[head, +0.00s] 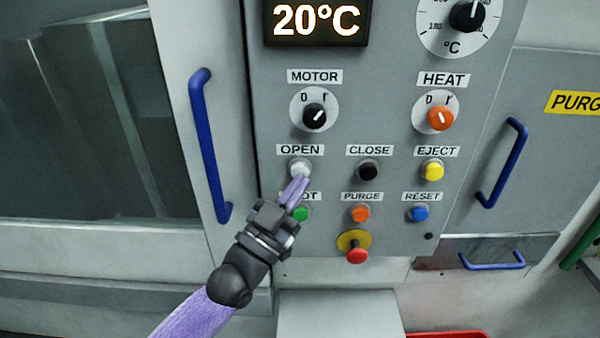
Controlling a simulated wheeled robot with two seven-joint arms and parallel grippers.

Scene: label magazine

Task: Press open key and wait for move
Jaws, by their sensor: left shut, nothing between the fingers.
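The white OPEN key (300,168) is on the grey control panel, under its OPEN label (300,149). My left gripper (300,181) comes up from below with its purple fingers shut and empty. The fingertips are at the lower edge of the OPEN key; I cannot tell whether they touch it or whether the key is pressed in. The gripper partly hides the green button (301,214) and its label below. My right gripper is not in view.
The black CLOSE key (368,171) and yellow EJECT key (432,170) are to the right. Orange PURGE (360,213), blue RESET (419,213) and a red emergency stop (356,255) sit lower. A blue door handle (208,145) stands left of the panel. The display (317,20) reads 20°C.

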